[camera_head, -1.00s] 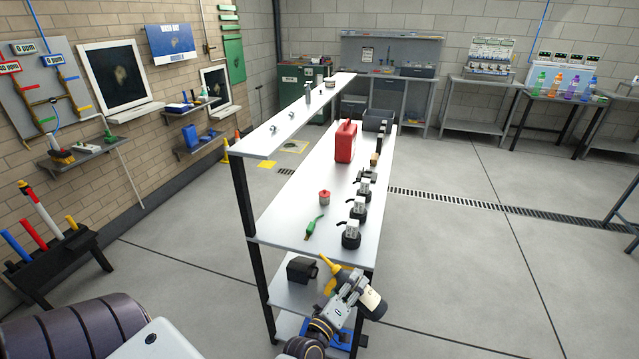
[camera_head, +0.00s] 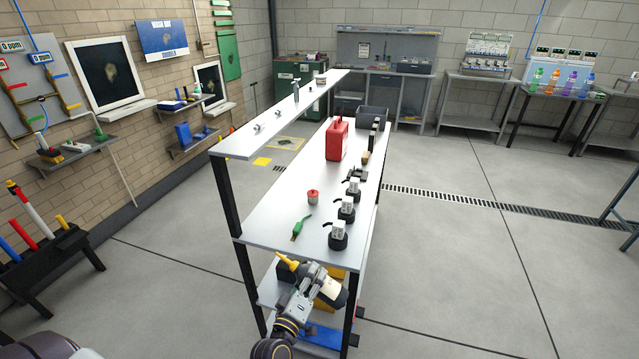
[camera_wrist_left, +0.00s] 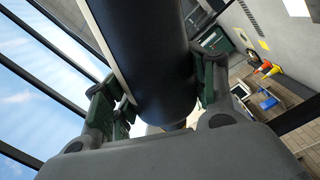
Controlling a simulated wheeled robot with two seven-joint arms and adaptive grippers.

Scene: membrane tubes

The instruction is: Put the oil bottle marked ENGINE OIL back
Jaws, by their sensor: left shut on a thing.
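My left gripper (camera_head: 316,281) is shut on a bottle (camera_head: 332,293) with a dark and cream body and a yellow spout. The bottle is tilted, with its spout toward the upper left, at the near end of the workbench (camera_head: 262,222), below the top. No marking on it is readable. In the left wrist view its dark round body (camera_wrist_left: 150,62) sits between the two fingers (camera_wrist_left: 160,98). Whether it touches the lower shelf (camera_head: 268,288) cannot be told. My right gripper is out of view.
A blue item (camera_head: 322,336) lies low down. Floor on the right is clear.

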